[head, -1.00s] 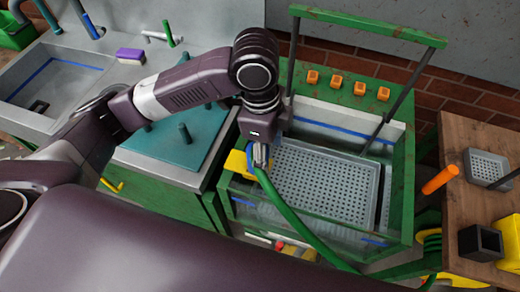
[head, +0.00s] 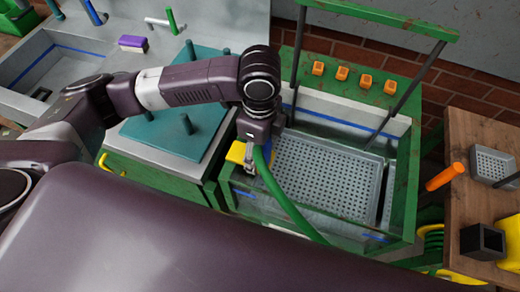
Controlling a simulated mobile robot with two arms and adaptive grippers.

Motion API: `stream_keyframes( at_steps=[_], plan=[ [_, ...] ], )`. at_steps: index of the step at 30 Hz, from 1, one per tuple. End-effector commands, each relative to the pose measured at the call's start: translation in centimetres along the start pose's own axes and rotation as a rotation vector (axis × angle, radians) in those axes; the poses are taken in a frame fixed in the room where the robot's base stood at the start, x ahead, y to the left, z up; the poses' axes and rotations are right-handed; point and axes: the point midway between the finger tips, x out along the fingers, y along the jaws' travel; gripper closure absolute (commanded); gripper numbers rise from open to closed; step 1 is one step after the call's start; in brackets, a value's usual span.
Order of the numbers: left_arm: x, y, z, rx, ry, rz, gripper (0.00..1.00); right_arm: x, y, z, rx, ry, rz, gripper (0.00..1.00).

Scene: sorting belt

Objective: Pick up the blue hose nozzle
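My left gripper (head: 248,166) points down at the left end of the green-framed wash tank, beside a yellow block-like part (head: 236,153). The blue hose nozzle is not clearly visible; it seems hidden behind the gripper. A green hose (head: 283,200) rises to the gripper's right side and runs down to the right across the tank's front. The fingers are small and partly covered, so I cannot tell whether they are closed on anything. My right gripper is out of view.
Orange knobs (head: 341,74) line the back. A wooden table (head: 475,135) stands right, a sink counter (head: 112,75) left.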

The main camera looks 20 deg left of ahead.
Motion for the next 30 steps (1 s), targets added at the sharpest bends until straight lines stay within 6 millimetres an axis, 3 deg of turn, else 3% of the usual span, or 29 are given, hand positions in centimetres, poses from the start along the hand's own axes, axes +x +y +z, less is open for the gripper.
stream_keyframes(
  at_steps=[7, 20, 30],
  plan=[
    [0.13, -0.01, 0.0, 0.0, 0.0, 0.0, 0.42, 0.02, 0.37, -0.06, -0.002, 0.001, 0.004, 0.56],
    [0.09, -0.01, -0.02, 0.001, 0.0, -0.001, 0.89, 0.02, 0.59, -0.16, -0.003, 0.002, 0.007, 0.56],
    [-0.35, -0.07, -0.05, 0.001, 0.001, -0.003, 0.89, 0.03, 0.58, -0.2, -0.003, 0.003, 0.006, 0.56]
  ],
)
